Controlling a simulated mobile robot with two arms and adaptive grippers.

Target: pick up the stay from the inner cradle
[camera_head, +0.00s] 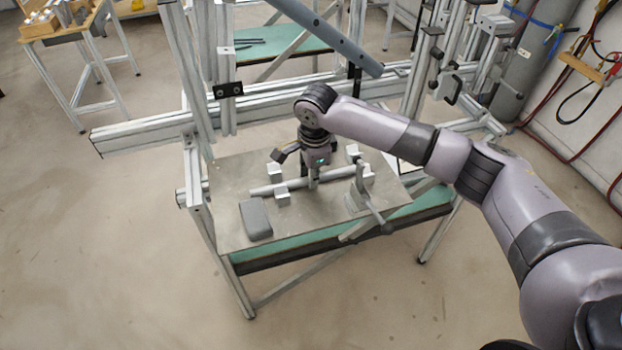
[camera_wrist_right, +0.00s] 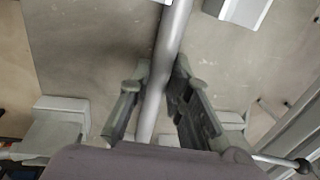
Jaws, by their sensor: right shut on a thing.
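The stay is a thin grey round bar (camera_head: 268,189) lying across the metal table top among small pale blocks. My right gripper (camera_head: 313,184) points down at the middle of the bar and is shut on it. In the right wrist view the stay (camera_wrist_right: 169,42) runs between the two fingers of the gripper (camera_wrist_right: 158,108). Pale cradle blocks stand at its left part (camera_head: 282,196) and near its right end (camera_head: 352,151). I cannot tell whether the bar is clear of them. My left gripper is not in view.
A grey rounded block (camera_head: 255,219) lies on the table's bare front left (camera_head: 231,190). A clamp with a handle (camera_head: 364,200) stands at the right. Aluminium uprights (camera_head: 190,60) and a rail (camera_head: 140,139) stand behind. A grey tube (camera_head: 325,36) slants above.

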